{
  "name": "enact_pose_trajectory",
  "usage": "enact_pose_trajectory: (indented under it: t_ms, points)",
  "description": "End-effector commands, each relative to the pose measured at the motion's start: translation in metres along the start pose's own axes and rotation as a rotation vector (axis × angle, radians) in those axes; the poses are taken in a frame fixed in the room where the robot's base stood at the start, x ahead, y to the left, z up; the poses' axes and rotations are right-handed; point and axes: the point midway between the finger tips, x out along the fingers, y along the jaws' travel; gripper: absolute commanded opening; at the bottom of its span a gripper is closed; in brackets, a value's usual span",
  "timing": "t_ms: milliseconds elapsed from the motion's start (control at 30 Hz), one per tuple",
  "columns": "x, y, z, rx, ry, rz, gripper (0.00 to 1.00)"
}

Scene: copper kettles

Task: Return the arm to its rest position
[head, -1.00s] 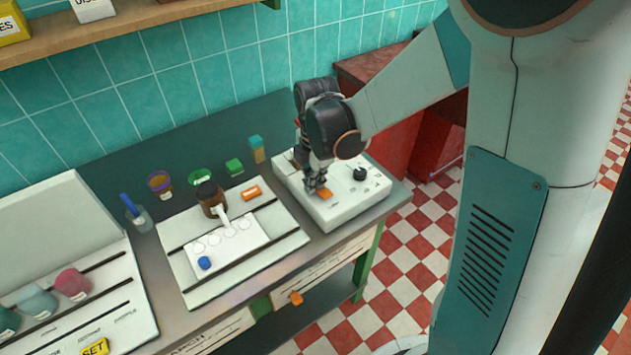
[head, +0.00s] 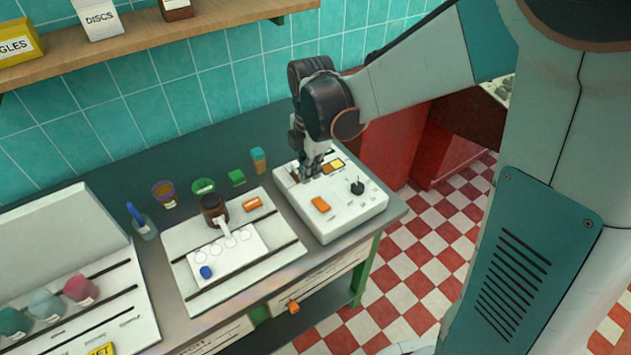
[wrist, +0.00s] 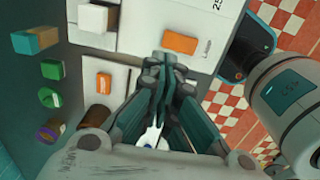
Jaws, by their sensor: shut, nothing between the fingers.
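My gripper (head: 312,176) is shut and empty, and hangs over the back part of the white control box (head: 365,212) on the bench. In the wrist view my gripper (wrist: 165,62) shows its closed fingertips pointing toward the box, just short of the orange switch (wrist: 180,39) in the picture. In the head view the orange switch (head: 320,204) lies in front of my gripper, apart from it. A black knob (head: 357,188) sits to its right. My arm reaches in from the upper right. The fingers hide part of the box's back panel.
Left of the box is a white tray (head: 187,297) with a brown jar (head: 213,209), an orange block (head: 252,205) and a blue piece (head: 206,272). Small green containers stand behind it. A wooden shelf (head: 150,38) runs above left. Open checkered floor lies right.

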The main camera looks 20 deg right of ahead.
Motion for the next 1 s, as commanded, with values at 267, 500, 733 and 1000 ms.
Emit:
enact_pose_trajectory:
  t_ms: [267,500,733,1000]
  points:
    - [-0.045,0.009,0.000,0.001,0.000,0.001,0.00]
    - [-0.054,0.011,0.001,0.001,-0.001,0.001,0.00]
    - [-0.066,-0.004,0.002,0.130,-0.007,0.041,0.00]
    - [-0.099,-0.052,0.006,0.610,0.009,0.194,0.00]
